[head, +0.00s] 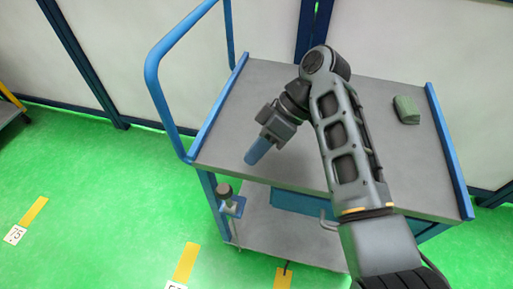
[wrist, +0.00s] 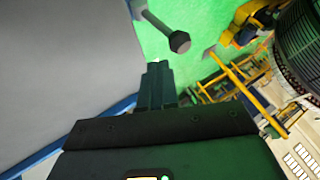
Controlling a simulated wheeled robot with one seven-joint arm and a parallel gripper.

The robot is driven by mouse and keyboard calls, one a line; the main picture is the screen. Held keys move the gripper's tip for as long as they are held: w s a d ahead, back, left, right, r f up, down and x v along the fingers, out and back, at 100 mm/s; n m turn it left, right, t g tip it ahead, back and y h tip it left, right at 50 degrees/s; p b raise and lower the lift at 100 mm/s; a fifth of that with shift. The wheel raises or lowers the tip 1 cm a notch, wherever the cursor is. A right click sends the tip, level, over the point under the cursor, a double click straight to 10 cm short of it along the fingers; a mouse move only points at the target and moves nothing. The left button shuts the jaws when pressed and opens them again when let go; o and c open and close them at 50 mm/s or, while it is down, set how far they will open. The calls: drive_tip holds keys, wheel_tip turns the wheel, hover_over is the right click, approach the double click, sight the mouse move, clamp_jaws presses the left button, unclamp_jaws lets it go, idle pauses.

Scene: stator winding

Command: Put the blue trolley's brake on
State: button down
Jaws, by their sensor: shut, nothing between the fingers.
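The blue trolley (head: 203,120) stands in the middle of the head view, with a grey top, blue edges and a tall blue push handle (head: 153,85) at its left. A lever with a dark knob (head: 224,190) sits on a blue bracket at the near left corner, below the top; I take it for the brake lever. My gripper (head: 255,155) is shut and empty, over the trolley top near that corner, apart from the lever and higher. In the wrist view the lever's grey rod and dark knob (wrist: 180,42) show just beyond my fingertips (wrist: 157,68).
A green object (head: 406,110) lies on the trolley top at the right. A lower grey shelf (head: 265,228) is below. Green floor with yellow marks (head: 34,211) is clear at the left. Yellow frames (wrist: 220,90) and a large dark cylinder (wrist: 300,45) stand beyond in the wrist view.

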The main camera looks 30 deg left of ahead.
sight(237, 174)
drive_tip(key=p+x, duration=0.1)
drive_tip(key=x, duration=0.6)
idle(0.3)
